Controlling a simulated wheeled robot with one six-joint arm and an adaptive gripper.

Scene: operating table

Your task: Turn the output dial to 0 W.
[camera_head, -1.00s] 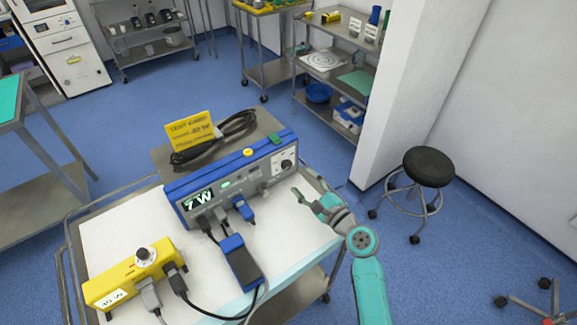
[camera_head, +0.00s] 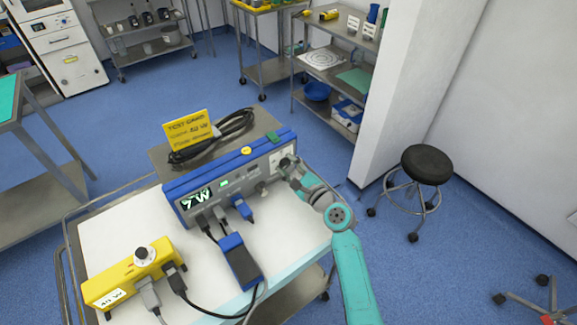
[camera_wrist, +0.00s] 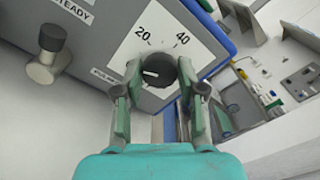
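The output dial (camera_wrist: 159,71) is a round black knob with a white pointer mark. It sits on a white scale plate (camera_wrist: 128,52) showing 20 and 40 on the front of the blue-and-grey unit (camera_head: 228,182). The pointer is turned to the left, below the 20. The unit's display (camera_head: 197,198) reads 7 W. My gripper (camera_wrist: 161,78) is at the dial, with one finger on each side. The fingers stand apart, close to the knob's sides; I cannot tell if they touch it. In the head view my gripper (camera_head: 290,171) covers much of the dial.
A grey knob or socket (camera_wrist: 47,55) sticks out of the panel beside the dial. A yellow box (camera_head: 128,278) with its own dial stands at the cart's front left. A blue pedal (camera_head: 240,260) and cables lie on the cart (camera_head: 100,232). A yellow card (camera_head: 190,134) stands on top.

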